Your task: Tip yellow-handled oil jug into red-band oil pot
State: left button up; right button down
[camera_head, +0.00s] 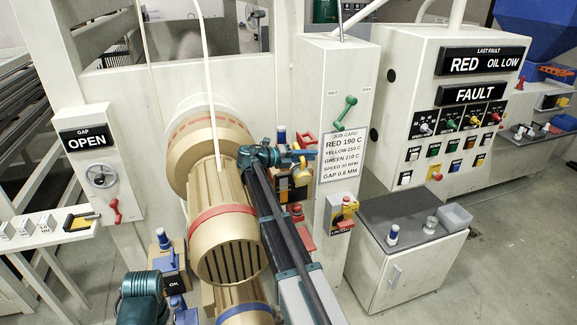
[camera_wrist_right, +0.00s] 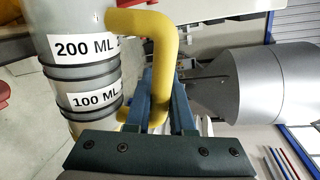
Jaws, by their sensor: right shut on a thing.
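The oil jug is a grey ribbed cylinder (camera_wrist_right: 75,70) with 200 ML and 100 ML labels, at the left of the right wrist view. Its yellow handle (camera_wrist_right: 155,60) lies between the blue fingers of my right gripper (camera_wrist_right: 158,100), which is shut on it. In the head view the right gripper (camera_head: 302,156) is beside the tan machinery, with yellow just below it; most of the jug is hidden there. A tan motor-like cylinder with a red band (camera_head: 222,215) stands left of my right arm. I cannot clearly identify the red-band oil pot.
A white post (camera_head: 341,85) with a job card and green lever stands right of the gripper. The fault panel (camera_head: 483,65) reads RED OIL LOW. A low cabinet (camera_head: 410,220) holds small containers. A GAP OPEN box (camera_head: 92,140) is at left.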

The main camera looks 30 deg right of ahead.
jog(key=shift+w+d+n, duration=0.15)
jog(key=shift+w+n, duration=0.15)
jog(key=shift+w, duration=0.3)
jog(key=shift+w+d, duration=0.2)
jog(key=shift+w, duration=0.1)
jog(key=shift+a, duration=0.1)
